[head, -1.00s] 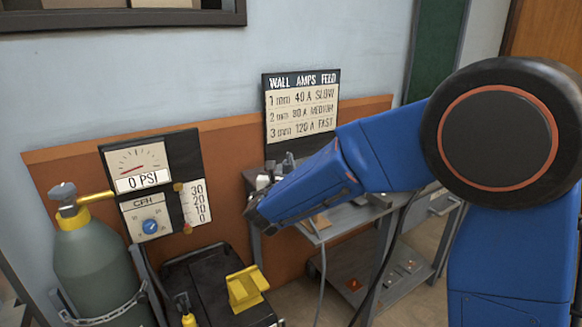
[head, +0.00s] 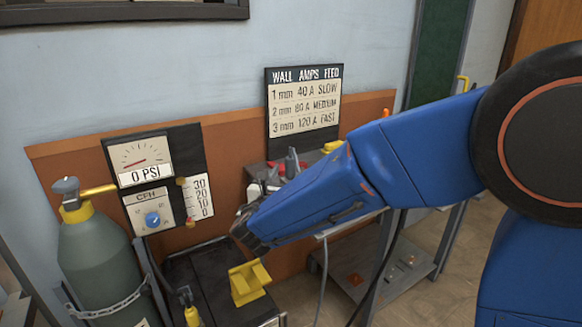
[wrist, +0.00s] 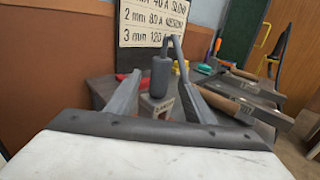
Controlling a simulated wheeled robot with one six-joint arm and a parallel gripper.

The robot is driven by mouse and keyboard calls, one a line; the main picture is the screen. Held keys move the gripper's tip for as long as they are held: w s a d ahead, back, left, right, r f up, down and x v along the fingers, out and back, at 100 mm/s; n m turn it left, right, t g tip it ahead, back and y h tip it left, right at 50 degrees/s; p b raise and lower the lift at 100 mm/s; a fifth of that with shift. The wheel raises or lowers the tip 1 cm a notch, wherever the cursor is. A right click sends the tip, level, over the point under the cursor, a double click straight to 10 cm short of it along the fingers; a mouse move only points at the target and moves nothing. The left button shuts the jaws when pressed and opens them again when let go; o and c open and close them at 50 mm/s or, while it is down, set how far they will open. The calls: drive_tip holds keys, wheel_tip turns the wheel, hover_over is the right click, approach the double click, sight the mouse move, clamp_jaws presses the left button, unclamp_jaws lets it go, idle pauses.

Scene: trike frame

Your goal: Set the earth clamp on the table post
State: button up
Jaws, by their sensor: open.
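My gripper (head: 246,232) hangs at the end of the blue arm, at the near left of the table in the head view. In the wrist view its two grey fingers (wrist: 163,86) are spread apart, with nothing seen held between them. Beyond them, a dark grey upright cylinder (wrist: 160,77) with a bent bar stands over a small pale labelled block (wrist: 157,106) on the table (wrist: 98,91). I cannot tell which of these is the earth clamp or the post. Grey upright parts (head: 291,163) show behind the arm in the head view, partly hidden.
A gas cylinder (head: 105,255) and a dark cart with a yellow bracket (head: 248,283) stand at left. A sign (head: 303,103) stands behind the table. Hammers (wrist: 237,104) and other tools lie on the table's right side. A cable hangs below the arm.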

drive_tip(key=s+a, duration=0.2)
drive_tip(key=s, duration=0.7)
drive_tip(key=d+m+g+h, duration=0.1)
drive_tip(key=d+m, duration=0.1)
drive_tip(key=d, duration=0.4)
drive_tip(key=d+m+g+h, duration=0.2)
drive_tip(key=d+m, duration=0.1)
drive_tip(key=d, duration=0.3)
drive_tip(key=d+f+m+g+h, duration=0.1)
drive_tip(key=d+m, duration=0.1)
drive_tip(key=d, duration=0.4)
drive_tip(key=shift+s+d+m+g, duration=0.15)
drive_tip(key=shift+s+m+g, duration=0.15)
drive_tip(key=shift+m+g, duration=0.1)
drive_tip(key=s+d+f+m+g+h, duration=0.1)
drive_tip(key=s+d+f+m+g, duration=0.2)
drive_tip(key=d, duration=0.4)
drive_tip(key=s+d+m+g, duration=0.3)
drive_tip(key=s+d+m, duration=0.2)
drive_tip(key=d, duration=0.2)
drive_tip(key=s+d+f+m+g+y, duration=0.35)
drive_tip(key=s+d+m, duration=0.25)
drive_tip(key=s+m, duration=0.25)
drive_tip(key=s+a+f+m+t+y, duration=0.1)
drive_tip(key=s+a+m+y, duration=0.2)
drive_tip(key=s+m, duration=0.6)
drive_tip(key=shift+s+f+y, duration=0.15)
drive_tip(key=shift+s+y, duration=0.1)
drive_tip(key=shift+y, duration=0.7)
drive_tip(key=shift+m+t, duration=0.25)
